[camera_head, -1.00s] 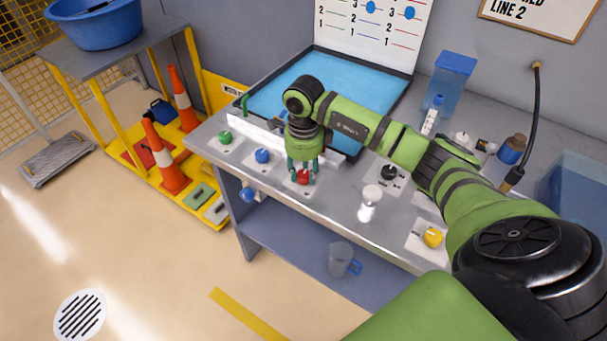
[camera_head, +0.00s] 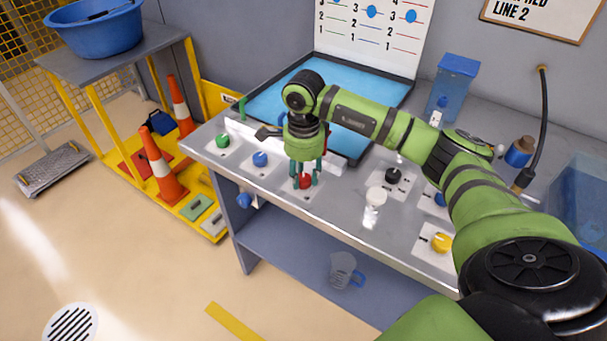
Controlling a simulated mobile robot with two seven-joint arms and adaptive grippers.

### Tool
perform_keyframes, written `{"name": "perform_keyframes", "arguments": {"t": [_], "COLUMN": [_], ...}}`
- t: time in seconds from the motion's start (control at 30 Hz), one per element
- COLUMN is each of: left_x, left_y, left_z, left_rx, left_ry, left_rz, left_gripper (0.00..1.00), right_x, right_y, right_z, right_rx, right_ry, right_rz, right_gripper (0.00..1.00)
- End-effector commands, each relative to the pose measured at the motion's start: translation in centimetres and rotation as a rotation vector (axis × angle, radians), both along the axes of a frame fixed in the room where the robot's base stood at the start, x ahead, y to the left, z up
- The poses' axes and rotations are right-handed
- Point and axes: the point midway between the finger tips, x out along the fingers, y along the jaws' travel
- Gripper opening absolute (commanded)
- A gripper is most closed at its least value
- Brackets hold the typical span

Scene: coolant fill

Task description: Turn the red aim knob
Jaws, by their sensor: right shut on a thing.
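The red aim knob (camera_head: 305,181) sits on a pale plate near the front edge of the grey bench (camera_head: 345,222). My right gripper (camera_head: 304,180) points straight down over it, with its green fingers shut around the knob. The fingers hide part of the knob, so its pointing direction is not clear. My left gripper does not show.
A green knob (camera_head: 222,140) and a blue knob (camera_head: 260,159) are left of the red one. A blue-floored tray (camera_head: 345,95) lies behind.

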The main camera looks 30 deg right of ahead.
Motion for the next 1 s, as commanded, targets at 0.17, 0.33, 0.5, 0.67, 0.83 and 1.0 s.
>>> {"name": "perform_keyframes", "arguments": {"t": [0.17, 0.33, 0.5, 0.67, 0.83, 1.0], "left_x": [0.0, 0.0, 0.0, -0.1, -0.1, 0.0], "left_y": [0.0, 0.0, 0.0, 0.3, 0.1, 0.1], "left_z": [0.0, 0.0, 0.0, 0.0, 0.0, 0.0], "left_rx": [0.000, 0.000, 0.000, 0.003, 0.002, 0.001], "left_ry": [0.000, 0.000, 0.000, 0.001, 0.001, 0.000], "left_rz": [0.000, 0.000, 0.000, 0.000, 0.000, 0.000], "left_gripper": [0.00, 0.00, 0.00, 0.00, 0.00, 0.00], "right_x": [-0.1, -0.1, 0.0, 0.0, 0.1, 0.1], "right_y": [-0.1, -0.1, -0.1, 0.0, -0.1, -0.1], "right_z": [-0.1, -0.1, 0.0, 0.2, 2.2, 6.0], "right_rx": [-0.004, -0.003, -0.002, -0.001, -0.001, -0.001], "right_ry": [0.004, 0.004, 0.002, 0.000, -0.004, -0.005], "right_rz": [-0.002, -0.003, -0.002, -0.002, -0.003, -0.002], "right_gripper": [0.04, 0.60, 0.60, 0.60, 0.60, 0.60]}}
